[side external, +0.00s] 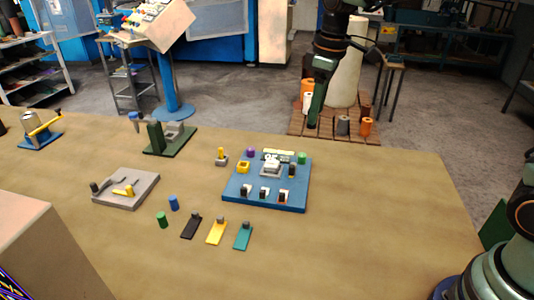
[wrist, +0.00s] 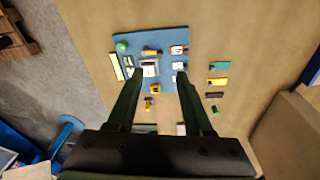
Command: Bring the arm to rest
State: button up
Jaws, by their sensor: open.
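My gripper (side external: 315,112) hangs in the air beyond the far edge of the table, above and behind the blue board (side external: 233,188). In the wrist view my gripper (wrist: 158,74) has its two dark fingers apart with nothing held between them. The blue board (wrist: 138,40) lies on the table below and shows between and around the fingers. It carries a pale block (side external: 270,168), a row of small dark-and-light pieces along its near side, a purple knob (side external: 250,153) and a green knob (side external: 302,158).
A grey plate (side external: 140,197) and green stand (side external: 180,143) are further left. The table's right side is clear.

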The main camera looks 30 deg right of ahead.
jog(key=s+d+m+t, duration=0.1)
jog(key=s+m+t, duration=0.1)
jog(key=s, duration=0.6)
jog(key=s+d+m+t, duration=0.2)
jog(key=s+m, duration=0.2)
jog(key=s, duration=0.4)
jog(key=shift+d+r+m, duration=0.25)
jog(key=shift+r+m, duration=0.15)
